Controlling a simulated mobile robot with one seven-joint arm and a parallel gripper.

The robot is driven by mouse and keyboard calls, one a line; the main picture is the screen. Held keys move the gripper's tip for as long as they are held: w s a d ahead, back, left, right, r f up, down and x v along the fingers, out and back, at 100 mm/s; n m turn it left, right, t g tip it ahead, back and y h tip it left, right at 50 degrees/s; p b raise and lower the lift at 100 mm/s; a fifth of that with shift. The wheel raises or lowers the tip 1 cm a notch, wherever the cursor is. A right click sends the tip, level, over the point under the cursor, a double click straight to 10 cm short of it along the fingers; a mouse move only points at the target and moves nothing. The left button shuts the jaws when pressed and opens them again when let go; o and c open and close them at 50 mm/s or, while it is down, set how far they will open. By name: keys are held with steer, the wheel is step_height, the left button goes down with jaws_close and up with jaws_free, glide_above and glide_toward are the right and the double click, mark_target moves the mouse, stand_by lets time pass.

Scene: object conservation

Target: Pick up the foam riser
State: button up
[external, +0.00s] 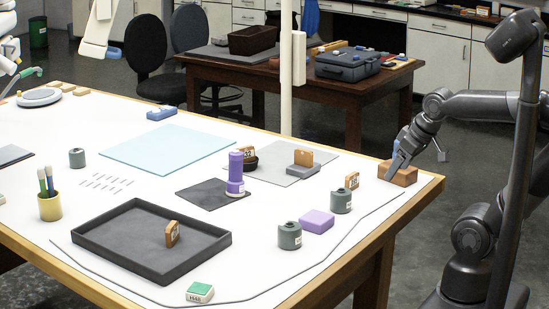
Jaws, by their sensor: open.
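A low purple block (316,221), which looks most like the foam riser, lies on the white table near its right front side. A grey block (302,171) with a wooden tag stands on a grey mat farther back; I cannot tell for certain which is the riser. My gripper (397,165) is open at the table's right corner, pointing down at a brown wooden block (404,176) with a slim blue piece beside the fingers. I cannot tell whether the fingers touch the block. It is apart from the purple block, to its right and farther back.
Grey weights (341,202) and (290,237) flank the purple block, with a wooden tag (352,180) behind. A purple cylinder (235,176) stands on a dark mat (205,196). A black tray (100,250) fills the front. A dark cable (345,238) runs along the edge.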

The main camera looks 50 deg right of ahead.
steer(key=o, duration=0.3)
steer(key=g, duration=0.6)
glide_above(317, 216)
step_height(317, 216, down, 3)
steer(key=f, duration=0.5)
steer(key=shift+w+a+f, duration=0.2)
steer(key=shift+w+f, duration=0.05)
steer(key=shift+f, duration=0.05)
steer(key=f, duration=0.5)
steer(key=shift+s+d+f, duration=0.1)
steer(key=shift+s, duration=0.15)
